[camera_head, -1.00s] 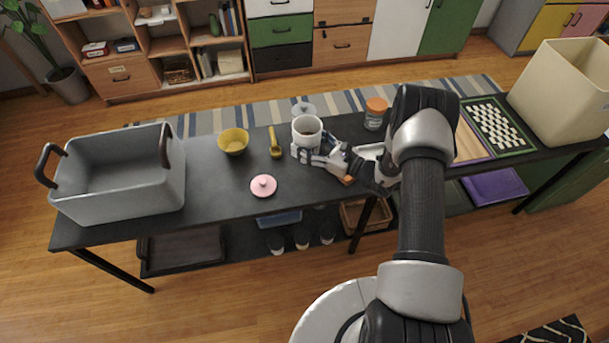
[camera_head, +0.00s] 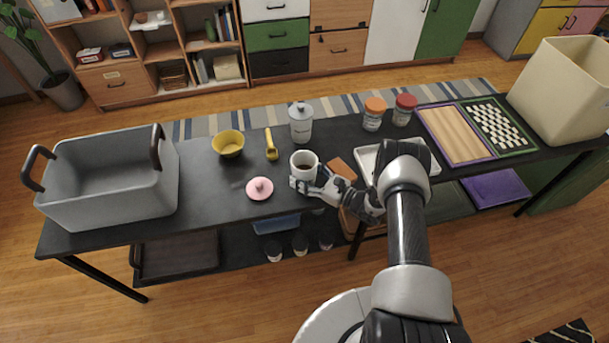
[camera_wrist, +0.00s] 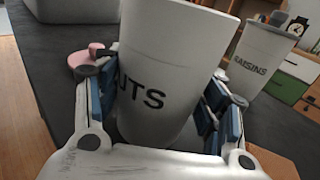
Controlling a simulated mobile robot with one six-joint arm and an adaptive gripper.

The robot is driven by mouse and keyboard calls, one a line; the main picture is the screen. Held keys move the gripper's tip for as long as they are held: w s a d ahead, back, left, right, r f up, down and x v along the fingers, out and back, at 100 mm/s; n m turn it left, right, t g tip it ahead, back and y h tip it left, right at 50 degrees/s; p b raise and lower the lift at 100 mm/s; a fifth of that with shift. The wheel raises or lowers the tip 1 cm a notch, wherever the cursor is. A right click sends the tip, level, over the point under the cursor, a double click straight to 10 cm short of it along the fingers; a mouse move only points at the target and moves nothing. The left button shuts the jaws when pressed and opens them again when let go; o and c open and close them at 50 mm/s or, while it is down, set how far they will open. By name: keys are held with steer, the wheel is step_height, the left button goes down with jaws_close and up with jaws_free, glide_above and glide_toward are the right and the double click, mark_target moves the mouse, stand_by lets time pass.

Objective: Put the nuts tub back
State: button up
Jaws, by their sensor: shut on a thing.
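The nuts tub (camera_head: 304,160) is a white, open-topped cup with dark contents. In the wrist view the tub (camera_wrist: 165,75) shows the letters "UTS" and stands between my finger pads. My gripper (camera_head: 304,184) is shut on it from the near right side, at the table's front half. Whether its base touches the table is hidden. A pink lid with a knob (camera_head: 260,188) lies on the table just left of the tub; part of it shows in the wrist view (camera_wrist: 92,58).
A yellow bowl (camera_head: 228,143) and yellow scoop (camera_head: 271,145) lie left, with a grey crate (camera_head: 110,200) beyond. Two jars (camera_head: 374,114) (camera_head: 404,110), a white tray (camera_head: 420,160) and boards (camera_head: 456,134) are right.

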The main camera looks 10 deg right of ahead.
steer(key=shift+r, duration=0.15)
steer(key=o, duration=1.3)
